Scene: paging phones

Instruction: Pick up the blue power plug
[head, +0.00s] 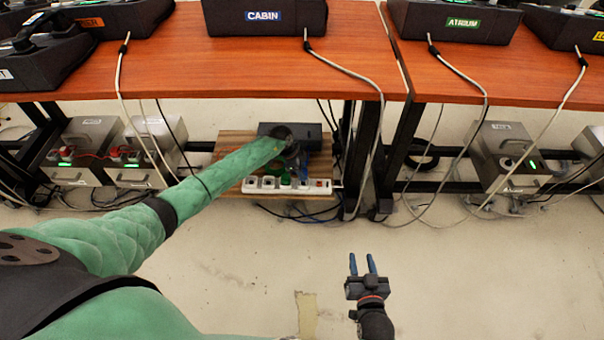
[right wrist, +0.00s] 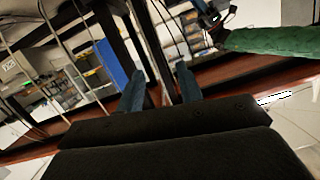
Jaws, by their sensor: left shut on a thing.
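A white power strip (head: 258,186) lies along the front edge of a low wooden board under the desk, with several plugs in it. My left arm reaches in from the left, and my left gripper (head: 302,172) is down at the strip, mostly hidden behind my own forearm. It is shut on what looks like the blue power plug; blue shows there, but plug and fingers are hard to tell apart. A green plug (head: 285,179) sits just left of it. My right gripper (head: 362,264) is open and empty above the floor, its two blue fingers apart; they also show in the right wrist view (right wrist: 160,90).
A dark box (head: 308,130) stands on the wooden board behind the strip. The desk (head: 230,65) overhangs above, with a CABIN phone (head: 265,16) on it. A dark desk leg and hanging cables stand right of the strip. The floor in front is clear.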

